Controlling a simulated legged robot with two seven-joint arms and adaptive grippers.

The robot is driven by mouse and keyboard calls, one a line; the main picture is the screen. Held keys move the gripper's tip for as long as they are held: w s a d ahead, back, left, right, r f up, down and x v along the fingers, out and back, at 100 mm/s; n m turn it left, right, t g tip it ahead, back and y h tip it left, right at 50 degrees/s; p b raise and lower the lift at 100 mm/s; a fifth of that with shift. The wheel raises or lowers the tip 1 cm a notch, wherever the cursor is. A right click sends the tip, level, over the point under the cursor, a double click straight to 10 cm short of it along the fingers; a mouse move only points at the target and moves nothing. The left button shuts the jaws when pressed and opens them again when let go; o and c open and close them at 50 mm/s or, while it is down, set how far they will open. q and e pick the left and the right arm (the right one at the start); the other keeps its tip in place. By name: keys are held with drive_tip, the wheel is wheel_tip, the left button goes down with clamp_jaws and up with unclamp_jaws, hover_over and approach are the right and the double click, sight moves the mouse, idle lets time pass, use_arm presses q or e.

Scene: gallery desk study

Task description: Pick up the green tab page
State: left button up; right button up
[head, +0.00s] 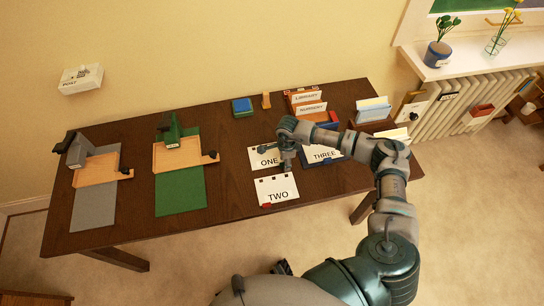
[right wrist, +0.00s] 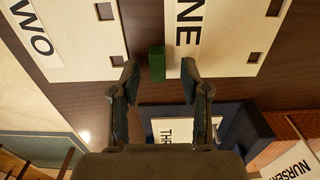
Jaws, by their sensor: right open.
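The page marked ONE (head: 262,160) lies on the dark desk, partly hidden by my right arm in the head view. In the right wrist view this white page (right wrist: 228,45) has a green tab (right wrist: 157,64) at its edge. My right gripper (right wrist: 159,76) is open, its two fingertips on either side of the green tab with gaps showing. In the head view the right gripper (head: 287,163) is over the right part of page ONE. I cannot tell its exact height above the desk. My left gripper is not in view.
Page TWO (head: 277,189) with a red tab lies in front, and page THREE (head: 324,156) on a dark blue base lies to the right. Card holders (head: 307,105) stand behind. Wooden trays (head: 178,155) sit at the left. The desk between the trays and pages is clear.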

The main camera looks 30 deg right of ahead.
drive_tip(key=shift+a+f, duration=0.2)
drive_tip(key=shift+a, duration=0.05)
drive_tip(key=shift+a+r, duration=0.1)
drive_tip(key=shift+a, duration=0.2)
drive_tip(key=shift+c, duration=1.4)
drive_tip(key=shift+d, duration=0.1)
clamp_jaws()
drive_tip(key=shift+d, duration=0.35)
